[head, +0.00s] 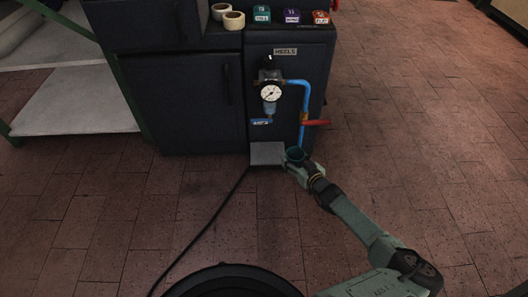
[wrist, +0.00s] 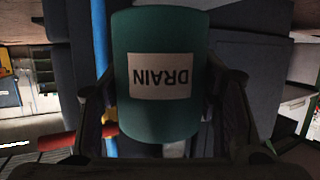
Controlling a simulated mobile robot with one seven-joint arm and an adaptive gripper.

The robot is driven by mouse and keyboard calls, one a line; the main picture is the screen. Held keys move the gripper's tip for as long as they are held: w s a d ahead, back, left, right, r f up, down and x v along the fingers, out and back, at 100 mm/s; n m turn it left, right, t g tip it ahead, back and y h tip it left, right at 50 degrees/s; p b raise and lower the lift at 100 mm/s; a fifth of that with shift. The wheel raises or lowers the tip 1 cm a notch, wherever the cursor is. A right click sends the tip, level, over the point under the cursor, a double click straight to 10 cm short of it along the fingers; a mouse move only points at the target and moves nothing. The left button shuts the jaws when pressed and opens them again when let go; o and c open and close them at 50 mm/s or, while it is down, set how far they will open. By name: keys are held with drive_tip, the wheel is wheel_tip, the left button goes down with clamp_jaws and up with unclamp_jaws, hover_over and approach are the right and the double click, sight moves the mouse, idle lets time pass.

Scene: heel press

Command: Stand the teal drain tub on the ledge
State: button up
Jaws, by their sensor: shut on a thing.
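The teal drain tub (head: 295,154) is held at the end of my arm, low in front of the dark cabinet. In the wrist view the tub (wrist: 160,30) fills the middle, with its white DRAIN label appearing upside down. My gripper (head: 299,163) is shut on the tub, one finger on each side of it. The ledge (head: 266,153) is a small grey plate low on the cabinet front. The tub is at the ledge's right end in the head view; I cannot tell whether they touch. The tub's underside is hidden.
A blue pipe (head: 306,97) with a red lever (head: 316,122) runs down beside the tub. A gauge (head: 270,93) with a regulator is above the ledge. A black cable (head: 205,226) lies on the brick floor. The floor at right is clear.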

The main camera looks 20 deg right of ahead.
drive_tip(key=w+a+b, duration=0.1)
drive_tip(key=w+a, duration=0.1)
drive_tip(key=w, duration=0.2)
drive_tip(key=w+a+f+b, duration=0.1)
drive_tip(key=w+a, duration=0.1)
drive_tip(key=w, duration=0.3)
drive_tip(key=w+a+b, duration=0.1)
drive_tip(key=w, duration=0.4)
drive_tip(key=shift+a+f, duration=0.3)
drive_tip(key=shift+a, duration=0.1)
drive_tip(key=shift+f+b, duration=0.7)
drive_tip(key=shift+f, duration=1)
drive_tip(key=shift+f, duration=0.2)
drive_tip(key=o, duration=1)
drive_tip(key=shift+o, duration=0.2)
drive_tip(key=shift+r, duration=0.15)
